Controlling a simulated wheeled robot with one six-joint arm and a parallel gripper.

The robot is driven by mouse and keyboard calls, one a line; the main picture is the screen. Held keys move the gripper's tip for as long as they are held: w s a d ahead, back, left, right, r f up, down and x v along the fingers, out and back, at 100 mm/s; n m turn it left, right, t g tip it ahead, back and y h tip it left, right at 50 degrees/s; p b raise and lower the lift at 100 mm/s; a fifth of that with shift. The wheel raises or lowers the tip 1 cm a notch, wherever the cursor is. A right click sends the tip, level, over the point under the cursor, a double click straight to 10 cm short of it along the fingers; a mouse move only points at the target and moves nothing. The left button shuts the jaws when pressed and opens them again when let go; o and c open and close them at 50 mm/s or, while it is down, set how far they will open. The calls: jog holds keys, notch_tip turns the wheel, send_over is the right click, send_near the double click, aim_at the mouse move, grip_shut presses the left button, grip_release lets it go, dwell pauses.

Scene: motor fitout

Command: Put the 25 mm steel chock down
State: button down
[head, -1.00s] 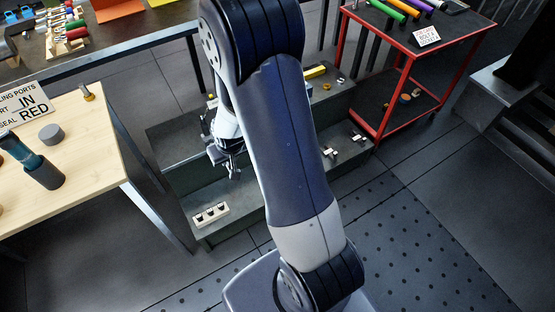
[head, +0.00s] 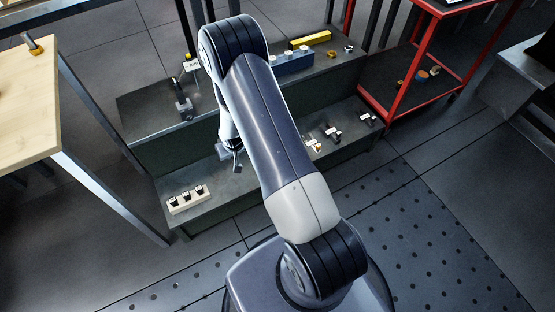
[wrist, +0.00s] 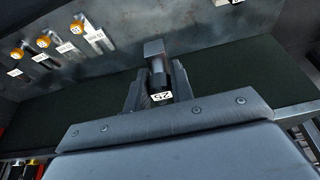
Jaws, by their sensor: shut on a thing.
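The 25 mm steel chock (wrist: 155,62) is a dark grey block with a white tag reading 25, seen upside down in the wrist view. My gripper (wrist: 155,88) is shut on it, with one jaw on each side of the block. In the head view my gripper (head: 232,163) hangs over the lower step (head: 222,195) of a dark two-step stand, left of my arm. The chock cannot be made out clearly in the head view. Whether it touches the step cannot be told.
A white block with dark slots (head: 188,199) stands at the lower step's left end. Small tagged pieces (head: 333,133) lie at its right. The upper step holds a dark clamp-like tool (head: 182,104), a blue block (head: 292,62) and a yellow bar (head: 310,40). A red cart (head: 408,75) stands right.

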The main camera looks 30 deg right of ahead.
jog(key=b, duration=0.4)
send_over(240, 185)
notch_tip(240, 185, down, 9)
notch_tip(240, 185, down, 10)
jog(key=b, duration=0.9)
jog(key=shift+d+r, duration=0.1)
jog(key=shift+f+b, duration=0.25)
jog(key=shift+b, duration=0.15)
jog(key=c, duration=1.2)
grip_release()
jog(key=shift+c, duration=0.2)
jog(key=shift+r+p, duration=0.4)
jog(key=shift+r, duration=0.15)
jog(key=p+v, duration=0.4)
jog(key=v, duration=0.7)
jog(key=shift+s, duration=0.2)
